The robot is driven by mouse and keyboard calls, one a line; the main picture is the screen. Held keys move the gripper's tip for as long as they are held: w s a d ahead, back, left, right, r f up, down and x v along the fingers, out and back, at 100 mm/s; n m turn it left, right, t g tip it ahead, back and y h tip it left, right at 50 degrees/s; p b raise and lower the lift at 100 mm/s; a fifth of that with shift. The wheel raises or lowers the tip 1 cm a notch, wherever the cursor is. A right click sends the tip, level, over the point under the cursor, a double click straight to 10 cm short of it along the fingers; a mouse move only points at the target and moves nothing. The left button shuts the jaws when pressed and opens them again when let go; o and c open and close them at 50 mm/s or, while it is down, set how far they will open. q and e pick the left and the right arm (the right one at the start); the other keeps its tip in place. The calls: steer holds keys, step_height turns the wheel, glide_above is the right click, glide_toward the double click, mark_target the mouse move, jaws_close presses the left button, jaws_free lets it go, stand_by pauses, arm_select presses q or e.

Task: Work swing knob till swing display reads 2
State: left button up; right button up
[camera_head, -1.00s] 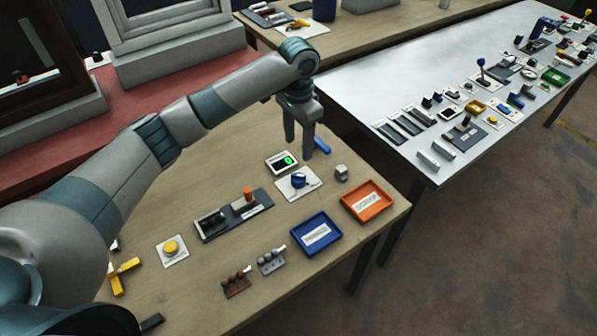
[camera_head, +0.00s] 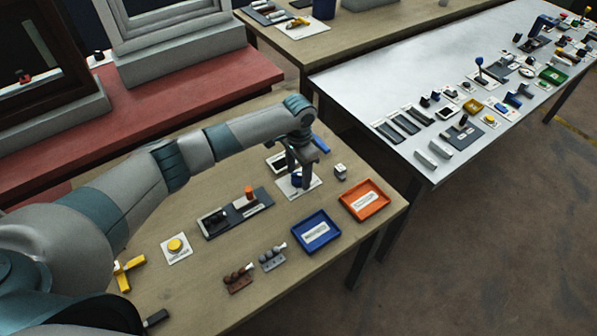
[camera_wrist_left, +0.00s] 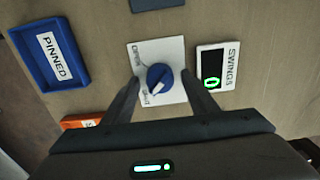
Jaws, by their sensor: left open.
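The swing knob (camera_wrist_left: 160,76) is round and blue with a white pointer, on a white plate with lettering at two corners. In the left wrist view its pointer aims down-left. The swing display (camera_wrist_left: 213,70), a white-framed black panel labelled SWING, shows a green 0. In the head view the display (camera_head: 275,162) is partly covered by my gripper. My left gripper (camera_head: 299,182) is open over the knob plate, pointing down. In the left wrist view its fingers (camera_wrist_left: 160,84) stand either side of the knob, with gaps showing. My right gripper is not in view.
A blue tray (camera_wrist_left: 77,51) labelled PINNED lies near the plate; an orange tray (camera_head: 385,205) is right of it in the head view. A grey block (camera_head: 340,172) and a dark slider panel (camera_head: 222,221) flank the knob. A yellow button (camera_head: 176,246) sits further left.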

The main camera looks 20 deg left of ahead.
arm_select(q)
steer(key=c, duration=1.1)
steer(key=shift+o, duration=0.2)
steer(key=shift+m, duration=0.5)
steer(key=shift+m+p, duration=0.4)
steer(key=shift+m, duration=0.5)
steer(key=m, duration=0.3)
steer(key=shift+m, duration=0.3)
steer(key=m, duration=1.1)
steer(key=shift+b, duration=0.4)
steer(key=shift+m, duration=0.4)
